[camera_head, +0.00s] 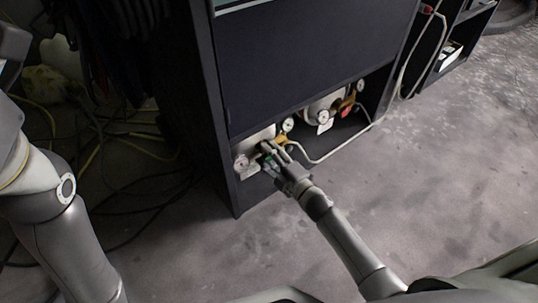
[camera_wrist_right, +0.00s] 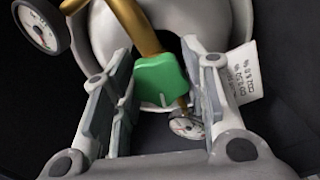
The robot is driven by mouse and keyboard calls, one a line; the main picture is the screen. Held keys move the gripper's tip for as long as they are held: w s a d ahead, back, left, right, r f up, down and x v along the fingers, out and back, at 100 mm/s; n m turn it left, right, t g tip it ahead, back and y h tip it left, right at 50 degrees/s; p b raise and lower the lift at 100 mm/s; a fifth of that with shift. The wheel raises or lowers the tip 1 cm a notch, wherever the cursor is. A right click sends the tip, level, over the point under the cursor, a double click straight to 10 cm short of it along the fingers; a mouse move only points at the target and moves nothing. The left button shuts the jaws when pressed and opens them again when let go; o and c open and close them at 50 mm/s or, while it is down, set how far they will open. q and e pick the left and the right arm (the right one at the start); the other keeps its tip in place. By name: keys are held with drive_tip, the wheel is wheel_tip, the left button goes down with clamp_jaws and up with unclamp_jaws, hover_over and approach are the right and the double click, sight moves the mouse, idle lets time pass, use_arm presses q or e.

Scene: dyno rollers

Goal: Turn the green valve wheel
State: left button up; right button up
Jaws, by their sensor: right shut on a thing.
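The green valve wheel (camera_wrist_right: 160,80) shows in the right wrist view between the two fingers of my right gripper (camera_wrist_right: 157,68), on a brass-coloured fitting (camera_wrist_right: 143,28) of a pale bottle. In the head view, my right gripper (camera_head: 271,150) reaches into the low open bay of the dark cabinet. Only a small bit of green (camera_head: 268,158) shows there beside the fingers. My right gripper is shut on the wheel. My left arm (camera_head: 55,215) comes in from the left in the head view; its gripper is out of the picture.
A second bottle with a red-orange valve (camera_head: 346,105) and a gauge (camera_head: 323,118) lies further right in the bay. A pale hose (camera_head: 345,143) runs along the cabinet. Round gauges (camera_wrist_right: 41,27) sit near the wheel. Cables (camera_head: 110,205) lie on the floor at left. The floor at right is clear.

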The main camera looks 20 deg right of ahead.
drive_tip(key=o, duration=1.1)
drive_tip(key=shift+c, duration=0.2)
drive_tip(key=shift+s, duration=0.1)
drive_tip(key=v, duration=1.2)
